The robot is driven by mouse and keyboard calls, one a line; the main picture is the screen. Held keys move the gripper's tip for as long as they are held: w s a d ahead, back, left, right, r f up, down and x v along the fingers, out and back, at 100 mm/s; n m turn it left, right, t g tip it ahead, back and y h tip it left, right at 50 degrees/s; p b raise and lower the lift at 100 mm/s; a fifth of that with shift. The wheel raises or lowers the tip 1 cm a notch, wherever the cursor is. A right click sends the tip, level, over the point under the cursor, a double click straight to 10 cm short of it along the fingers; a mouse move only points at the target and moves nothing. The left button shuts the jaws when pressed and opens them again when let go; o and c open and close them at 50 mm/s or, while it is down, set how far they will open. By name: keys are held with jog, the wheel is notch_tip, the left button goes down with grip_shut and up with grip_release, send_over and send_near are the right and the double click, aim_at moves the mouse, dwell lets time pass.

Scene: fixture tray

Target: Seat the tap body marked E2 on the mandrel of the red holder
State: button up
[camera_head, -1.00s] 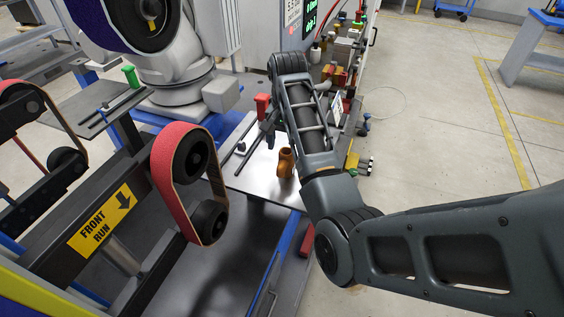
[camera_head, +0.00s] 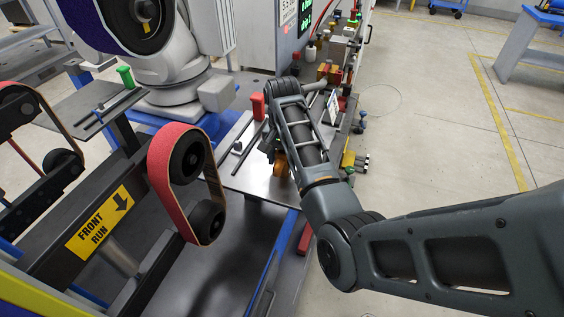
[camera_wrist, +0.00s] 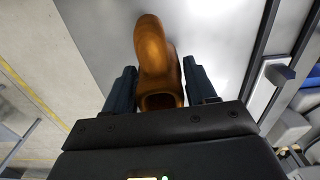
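An orange-brown tap body (camera_head: 281,165) stands on the grey metal tray (camera_head: 240,178), partly hidden by my arm in the head view. In the wrist view the tap body (camera_wrist: 158,65) lies between the two fingers of my gripper (camera_wrist: 160,85), its open end towards the palm. The fingers flank it closely and look open; firm contact does not show. My gripper also shows in the head view (camera_head: 272,143), just above the tap body. No E2 mark is readable. A red upright piece (camera_head: 258,106), seemingly the red holder, stands behind the gripper; its mandrel cannot be made out.
A sander with a red belt (camera_head: 172,180) stands left of the tray. Several fittings and bottles crowd the back of the bench. A white robot arm (camera_head: 170,75) is behind the tray. Open floor lies right.

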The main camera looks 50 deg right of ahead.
grip_shut()
jog(key=shift+r, duration=0.1)
dwell(0.4)
jog(key=shift+w+r, duration=0.1)
jog(key=shift+r, duration=0.75)
jog(key=s+d+r+p, duration=0.3)
jog(key=s+d+r, duration=0.4)
jog(key=d+r, duration=0.2)
jog(key=shift+s+r+p, duration=0.15)
jog(key=shift+s+p, duration=0.05)
jog(key=shift+p, duration=0.1)
jog(key=shift+d, duration=0.1)
